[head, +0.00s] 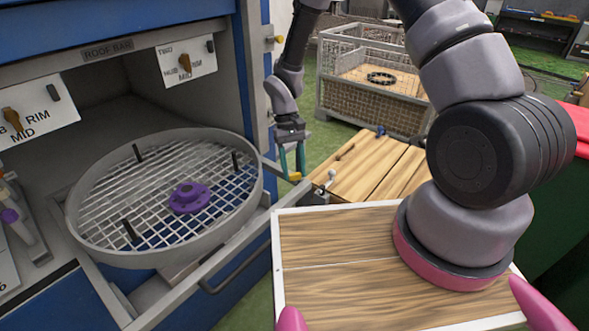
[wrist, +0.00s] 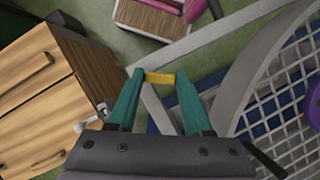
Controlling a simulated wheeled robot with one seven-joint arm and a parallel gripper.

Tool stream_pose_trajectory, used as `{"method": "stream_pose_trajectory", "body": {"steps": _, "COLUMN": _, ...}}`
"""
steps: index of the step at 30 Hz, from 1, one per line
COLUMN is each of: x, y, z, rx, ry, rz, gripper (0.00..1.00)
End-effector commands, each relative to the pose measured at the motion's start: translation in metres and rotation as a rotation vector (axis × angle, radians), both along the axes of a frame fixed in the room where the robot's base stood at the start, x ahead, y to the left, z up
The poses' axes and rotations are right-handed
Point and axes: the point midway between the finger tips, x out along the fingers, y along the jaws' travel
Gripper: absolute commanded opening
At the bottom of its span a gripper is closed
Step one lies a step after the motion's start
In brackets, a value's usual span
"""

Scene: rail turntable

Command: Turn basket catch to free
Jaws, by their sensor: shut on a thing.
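The basket catch, a small yellow bar (wrist: 161,78), sits at the front corner of the grey pull-out frame (head: 228,231). My gripper (head: 293,176) has teal fingers pointing down at that corner. In the wrist view, my gripper (wrist: 159,76) has its fingertips on both ends of the yellow bar. The round grey mesh basket (head: 253,195) rests on the frame to the left, with a purple hub (head: 189,197) in its middle and black pegs standing on it. The catch's position marking does not show.
A blue cabinet (head: 45,35) with an open bay surrounds the frame. White dial plates (head: 187,62) with orange pointers are on it. A wooden-topped unit (head: 372,168) stands right of my gripper. A wire crate (head: 368,112) holding a black ring stands behind it. Green floor shows between.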

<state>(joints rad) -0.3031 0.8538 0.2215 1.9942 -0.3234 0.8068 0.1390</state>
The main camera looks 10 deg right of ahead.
Motion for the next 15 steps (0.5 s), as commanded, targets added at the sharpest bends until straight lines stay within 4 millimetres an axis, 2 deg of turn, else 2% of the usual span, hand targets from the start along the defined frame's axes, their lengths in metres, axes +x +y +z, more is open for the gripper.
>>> {"method": "stream_pose_trajectory", "body": {"steps": 15, "x": -0.0003, "y": 0.0028, "z": 0.0004, "rx": 0.000, "ry": -0.003, "rz": 0.425, "gripper": 0.00}}
